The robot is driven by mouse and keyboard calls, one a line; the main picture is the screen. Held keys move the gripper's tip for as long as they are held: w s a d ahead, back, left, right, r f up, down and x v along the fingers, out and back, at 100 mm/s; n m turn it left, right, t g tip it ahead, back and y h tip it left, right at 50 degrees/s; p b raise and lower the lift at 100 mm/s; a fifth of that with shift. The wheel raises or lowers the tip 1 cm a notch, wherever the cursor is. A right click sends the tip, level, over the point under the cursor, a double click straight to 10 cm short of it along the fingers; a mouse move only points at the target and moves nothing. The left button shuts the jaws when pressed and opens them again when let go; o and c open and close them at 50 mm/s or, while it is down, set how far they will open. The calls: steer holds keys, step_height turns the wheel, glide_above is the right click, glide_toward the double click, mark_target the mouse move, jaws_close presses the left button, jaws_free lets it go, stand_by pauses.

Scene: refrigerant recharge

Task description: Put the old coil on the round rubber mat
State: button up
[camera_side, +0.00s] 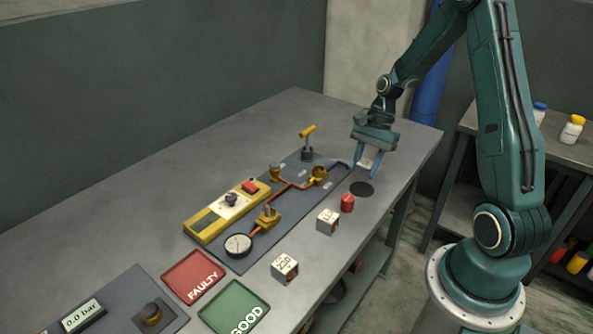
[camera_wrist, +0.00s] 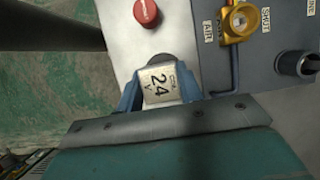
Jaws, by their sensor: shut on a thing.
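My gripper (camera_side: 366,167) is shut on a pale boxy coil (camera_side: 367,162) near the table's right edge. In the wrist view, the coil (camera_wrist: 160,85) sits between the blue fingers (camera_wrist: 160,92), and its label reads "24 V". The round dark rubber mat (camera_side: 362,188) lies flat on the table, just below the gripper in the side view, and looks bare. In the wrist view only a dark part of the mat (camera_wrist: 158,59) shows beyond the coil, which hides the rest. The coil appears to be above the table; its exact height is unclear.
A red knob-like piece (camera_side: 347,203) stands close beside the mat. Two more boxy coils (camera_side: 327,221) (camera_side: 285,267) stand along the front edge. The valve panel (camera_side: 300,185) lies to the left. Red FAULTY (camera_side: 194,276) and green GOOD (camera_side: 234,308) trays are empty.

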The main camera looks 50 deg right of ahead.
mark_target(362, 189)
steer(key=shift+f, duration=2.1)
steer(key=shift+f, duration=0.1)
steer(key=o, duration=1)
steer(key=v, duration=1.2)
